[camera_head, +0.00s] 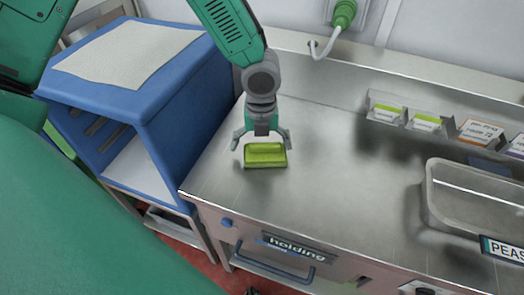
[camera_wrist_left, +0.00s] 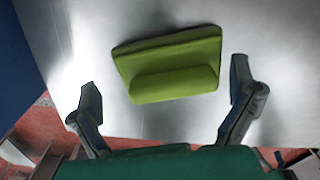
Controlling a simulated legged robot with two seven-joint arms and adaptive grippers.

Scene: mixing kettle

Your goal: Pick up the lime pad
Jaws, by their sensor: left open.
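The lime pad (camera_head: 265,155) lies on the steel counter near its left front part. It is a flat lime-green pad with a raised ridge along it. In the left wrist view the pad (camera_wrist_left: 172,66) lies ahead of the fingertips, slightly turned, with clear counter around it. My left gripper (camera_head: 262,140) is over the pad, its fingers spread to either side of it. In the left wrist view the left gripper (camera_wrist_left: 165,103) is open and empty, and no finger touches the pad. My right gripper is not in view.
A blue cart (camera_head: 185,95) with a pale mat (camera_head: 130,52) on top stands left of the counter (camera_head: 335,190). A steel pan (camera_head: 470,200) sits at the right. Several labelled packets (camera_head: 425,122) stand at the back right. The counter's middle is clear.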

